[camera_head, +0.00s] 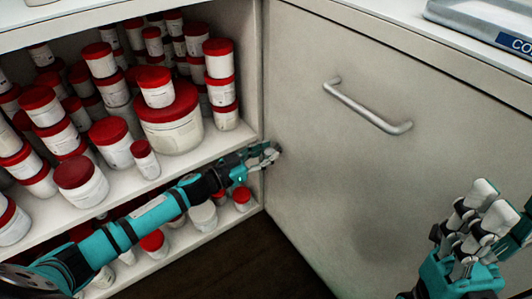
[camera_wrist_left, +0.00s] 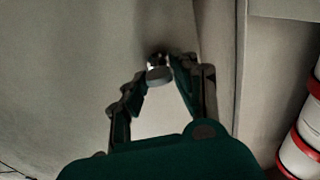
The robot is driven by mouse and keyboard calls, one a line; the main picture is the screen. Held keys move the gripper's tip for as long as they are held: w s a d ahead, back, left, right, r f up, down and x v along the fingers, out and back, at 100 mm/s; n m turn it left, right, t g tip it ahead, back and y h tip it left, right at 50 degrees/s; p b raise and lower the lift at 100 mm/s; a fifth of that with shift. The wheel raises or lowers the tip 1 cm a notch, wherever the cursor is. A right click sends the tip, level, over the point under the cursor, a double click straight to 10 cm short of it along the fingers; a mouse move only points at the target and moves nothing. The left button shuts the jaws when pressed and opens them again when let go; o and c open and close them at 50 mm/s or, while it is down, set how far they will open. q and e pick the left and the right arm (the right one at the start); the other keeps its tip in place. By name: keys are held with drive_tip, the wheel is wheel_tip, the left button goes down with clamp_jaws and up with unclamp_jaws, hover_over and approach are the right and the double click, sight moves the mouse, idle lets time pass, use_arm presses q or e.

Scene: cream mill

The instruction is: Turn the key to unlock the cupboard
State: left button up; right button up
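The cupboard door (camera_head: 345,160) is a closed grey panel with a bar handle (camera_head: 367,107). My left gripper (camera_head: 270,153) is at the door's left edge, beside the open shelves. In the left wrist view its two fingers (camera_wrist_left: 159,75) converge on a small grey key (camera_wrist_left: 158,75), which sits at a dark lock in the door face. The fingertips appear to touch the key from both sides. In the head view the fingers mostly hide the key and lock. My right gripper (camera_head: 485,220) is in front of the door at the lower right, away from the handle, with nothing visible in it.
Open shelves (camera_head: 205,157) at the left hold many white jars with red lids (camera_head: 172,120); some show at the right of the left wrist view (camera_wrist_left: 300,155). My left arm crosses in front of them. A tray (camera_head: 470,18) lies on the worktop. Dark floor is clear below.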

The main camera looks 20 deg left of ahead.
use_arm(q)
clamp_jaws()
